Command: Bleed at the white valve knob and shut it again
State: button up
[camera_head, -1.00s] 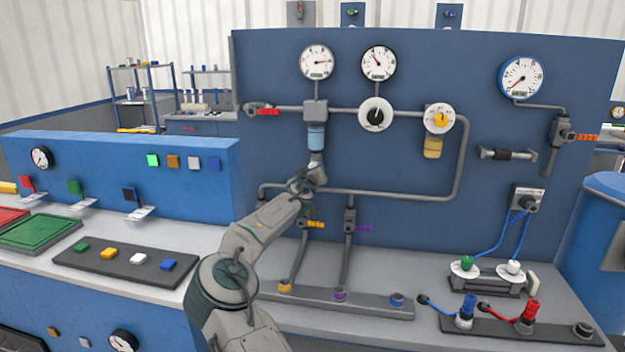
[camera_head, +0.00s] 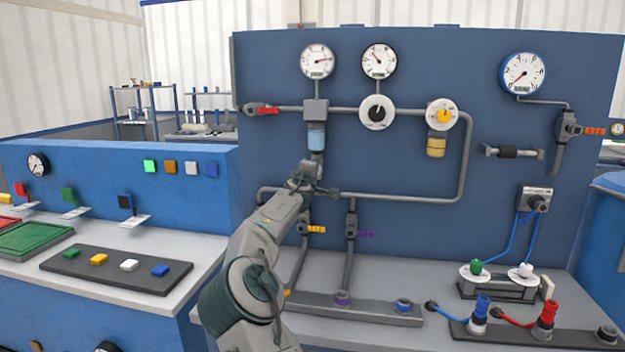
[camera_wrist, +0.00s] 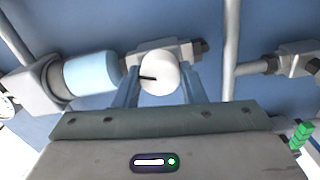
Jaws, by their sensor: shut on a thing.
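The white valve knob (camera_wrist: 160,80) is round with a short dark mark pointing left in the wrist view. It sits on a small grey valve body (camera_wrist: 181,52) beside the light blue filter bowl (camera_wrist: 91,73). My gripper (camera_wrist: 160,85) is shut on the knob, one finger on each side of it. In the head view my gripper (camera_head: 314,178) is just below the blue bowl (camera_head: 316,139), in front of the panel. My gripper and wrist hide the knob there.
Grey pipes (camera_head: 400,196) run across the blue panel (camera_head: 560,70) around my gripper. A round dial with a black knob (camera_head: 377,112) and a yellow one (camera_head: 443,115) are to the right.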

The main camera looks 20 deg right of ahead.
jog(key=shift+n+b, duration=0.7)
jog(key=shift+n, duration=1.6)
jog(key=o, duration=1)
jog(key=shift+a, duration=0.1)
jog(key=b+v, duration=0.5)
jog(key=v, duration=0.8)
jog(key=shift+s+a, duration=0.2)
jog(key=shift+s, duration=0.1)
